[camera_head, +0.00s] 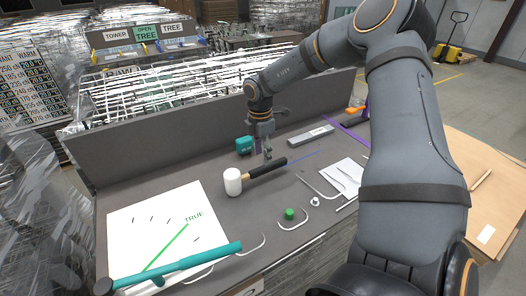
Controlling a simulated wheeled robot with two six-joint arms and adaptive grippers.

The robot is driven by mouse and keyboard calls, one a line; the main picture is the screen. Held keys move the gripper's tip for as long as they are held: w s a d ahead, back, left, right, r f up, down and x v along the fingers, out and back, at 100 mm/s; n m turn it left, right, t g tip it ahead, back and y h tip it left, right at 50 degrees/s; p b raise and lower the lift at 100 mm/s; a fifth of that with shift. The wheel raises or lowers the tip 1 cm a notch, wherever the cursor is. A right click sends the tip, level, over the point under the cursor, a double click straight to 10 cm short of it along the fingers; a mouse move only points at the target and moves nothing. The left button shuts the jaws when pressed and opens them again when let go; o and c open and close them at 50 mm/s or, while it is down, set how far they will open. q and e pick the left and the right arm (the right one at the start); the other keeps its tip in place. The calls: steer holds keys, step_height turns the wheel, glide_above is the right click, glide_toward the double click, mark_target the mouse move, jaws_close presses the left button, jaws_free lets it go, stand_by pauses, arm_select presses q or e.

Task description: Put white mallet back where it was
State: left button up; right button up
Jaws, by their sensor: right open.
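The white mallet (233,182) lies on the grey workbench (215,205). Its white head is at the left and its black handle points up and to the right. A short tan section joins head and handle. My right gripper (267,158) points down just above or beside the handle, near its middle. It is open, and I cannot tell whether it touches the handle. My left gripper is not in view.
A white board (130,235) with a green line and a teal bar (185,262) are at the front left. A green cap (289,213), hooks, white sheets (343,176), a teal box (244,145) and a grey box (311,136) lie around. A raised back panel (150,125) borders the bench.

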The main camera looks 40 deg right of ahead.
mark_target(262, 167)
arm_select(q)
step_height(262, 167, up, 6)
steer(key=p, duration=0.4)
arm_select(e)
step_height(262, 167, up, 6)
steer(key=shift+a, duration=0.15)
